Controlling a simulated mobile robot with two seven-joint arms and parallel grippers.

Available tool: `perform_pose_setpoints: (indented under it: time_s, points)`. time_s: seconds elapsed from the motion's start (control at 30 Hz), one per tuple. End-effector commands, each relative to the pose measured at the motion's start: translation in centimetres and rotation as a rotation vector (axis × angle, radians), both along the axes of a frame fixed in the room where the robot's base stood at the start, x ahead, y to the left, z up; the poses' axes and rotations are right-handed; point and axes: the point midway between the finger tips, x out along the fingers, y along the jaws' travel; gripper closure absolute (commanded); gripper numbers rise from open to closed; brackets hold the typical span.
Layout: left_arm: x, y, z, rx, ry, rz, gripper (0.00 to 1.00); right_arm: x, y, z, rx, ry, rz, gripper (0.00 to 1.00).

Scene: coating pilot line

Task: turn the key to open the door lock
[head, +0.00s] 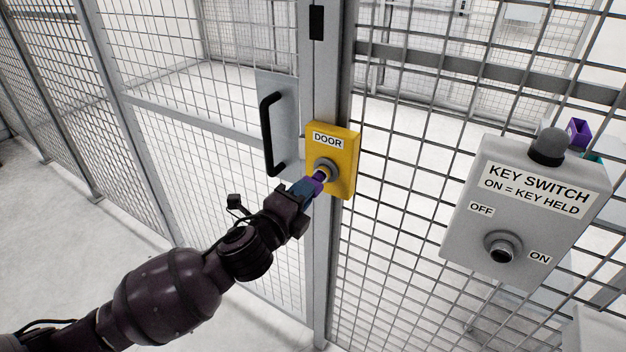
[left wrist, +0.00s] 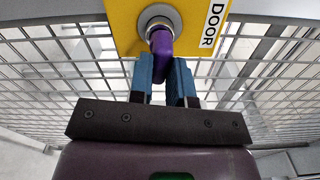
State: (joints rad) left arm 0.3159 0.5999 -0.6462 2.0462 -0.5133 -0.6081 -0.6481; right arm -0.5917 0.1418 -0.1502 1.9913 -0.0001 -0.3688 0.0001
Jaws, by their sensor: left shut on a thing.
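The yellow door lock box (head: 345,162), labelled DOOR, is on the grey post beside the mesh door. A round metal lock cylinder (head: 326,166) sits on its face. A purple key (head: 318,182) is at the cylinder, and its far end is hidden. My left gripper (head: 307,188) is shut on the purple key right in front of the lock. In the left wrist view, the key (left wrist: 161,42) meets the lock cylinder (left wrist: 158,20) between the blue fingers (left wrist: 163,75). I cannot tell how far the key is turned. My right gripper is not in view.
A black door handle (head: 268,135) is left of the lock box. A grey key switch box (head: 525,205) with an empty-looking keyhole and a dark dome hangs on the mesh at right. Another purple object (head: 578,132) shows behind it. Floor at left is clear.

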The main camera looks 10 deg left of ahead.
Motion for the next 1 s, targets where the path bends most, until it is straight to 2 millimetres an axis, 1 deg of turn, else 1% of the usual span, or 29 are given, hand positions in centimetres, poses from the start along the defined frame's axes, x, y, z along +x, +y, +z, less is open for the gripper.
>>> perform_pose_setpoints:
  time_s: [0.03, 0.1, 0.53, 0.8, 1.0]
  points:
    - [0.0, 0.0, 0.2, 0.029, -0.009, 0.000, 1.00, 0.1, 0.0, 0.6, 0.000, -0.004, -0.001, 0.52]
    - [0.0, 0.0, 0.2, 0.069, -0.024, 0.001, 1.00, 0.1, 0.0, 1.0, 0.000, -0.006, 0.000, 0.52]
    - [0.0, 0.0, 0.2, 0.332, -0.120, 0.000, 1.00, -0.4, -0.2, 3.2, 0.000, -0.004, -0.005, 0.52]
    - [0.0, 0.0, 0.1, 0.500, -0.179, -0.001, 1.00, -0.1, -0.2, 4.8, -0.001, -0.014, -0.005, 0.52]
    - [0.0, 0.0, -0.1, 0.549, -0.197, -0.001, 1.00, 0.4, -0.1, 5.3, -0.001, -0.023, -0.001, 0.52]
